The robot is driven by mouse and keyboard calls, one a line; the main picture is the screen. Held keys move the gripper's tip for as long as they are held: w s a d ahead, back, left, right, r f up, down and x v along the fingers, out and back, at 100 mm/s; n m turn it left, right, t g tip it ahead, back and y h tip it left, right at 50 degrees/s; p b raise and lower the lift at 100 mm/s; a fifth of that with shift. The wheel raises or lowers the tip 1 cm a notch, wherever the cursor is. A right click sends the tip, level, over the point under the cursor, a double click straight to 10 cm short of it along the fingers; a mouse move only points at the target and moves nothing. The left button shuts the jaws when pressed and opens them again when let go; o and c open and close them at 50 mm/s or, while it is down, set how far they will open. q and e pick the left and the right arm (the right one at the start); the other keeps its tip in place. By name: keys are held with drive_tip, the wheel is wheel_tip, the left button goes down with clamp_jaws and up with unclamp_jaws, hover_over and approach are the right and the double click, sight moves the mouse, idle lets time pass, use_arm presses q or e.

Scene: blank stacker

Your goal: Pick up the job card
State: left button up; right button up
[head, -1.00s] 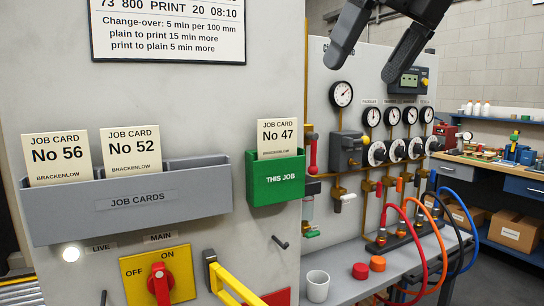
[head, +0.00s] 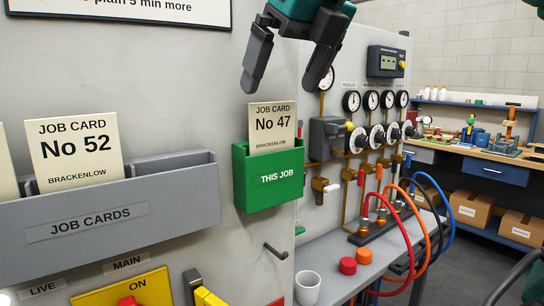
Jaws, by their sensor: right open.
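The job card No 47 (head: 272,128) stands upright in the green THIS JOB holder (head: 268,180) on the grey panel. Another job card, No 52 (head: 75,150), stands in the grey JOB CARDS rack (head: 190,192) on the left; the edge of a further card (head: 7,170) shows at the left border. My right gripper (head: 283,88) is open and empty, its fingers pointing down above card No 47, one finger to each side of it in the picture. It does not appear to touch the card. My left gripper is not in view.
Gauges and dials (head: 372,102) with brass pipes lie right of the holder. Red, orange and blue hoses (head: 408,235) loop over a grey bench holding a white cup (head: 308,287) and red and orange caps. A black peg (head: 276,251) sticks out below the holder.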

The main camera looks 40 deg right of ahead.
sight(274, 104)
drive_tip(key=x, duration=0.5)
drive_tip(key=shift+w+f, duration=0.1)
drive_tip(key=shift+f, duration=0.2)
drive_tip(key=shift+c, duration=0.3)
drive_tip(key=c, duration=1)
